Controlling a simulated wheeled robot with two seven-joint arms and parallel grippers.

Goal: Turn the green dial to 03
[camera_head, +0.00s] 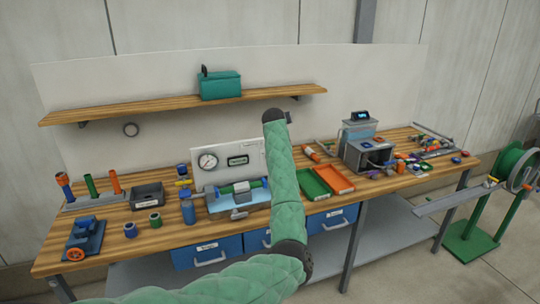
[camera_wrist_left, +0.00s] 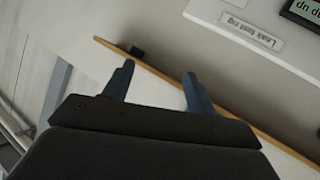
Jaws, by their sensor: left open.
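I cannot make out a green dial for certain in either view. In the head view a white panel (camera_head: 226,163) with a round gauge (camera_head: 208,161) and a small dark display (camera_head: 238,160) stands on the bench. A green cylinder (camera_head: 242,187) lies in front of it on a light blue rig. In the left wrist view the panel's lower edge carries an upside-down "Leak test rig" label (camera_wrist_left: 251,33), beside part of the display (camera_wrist_left: 304,10). My left gripper (camera_wrist_left: 158,82) is open and empty, apart from the panel. My right gripper is in neither view.
My green left arm crosses the head view and hides part of the bench. A wooden shelf (camera_head: 150,108) with a teal box (camera_head: 220,86) hangs above. Green (camera_head: 313,185) and orange (camera_head: 334,180) trays, a grey unit (camera_head: 368,153) and loose parts lie right.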

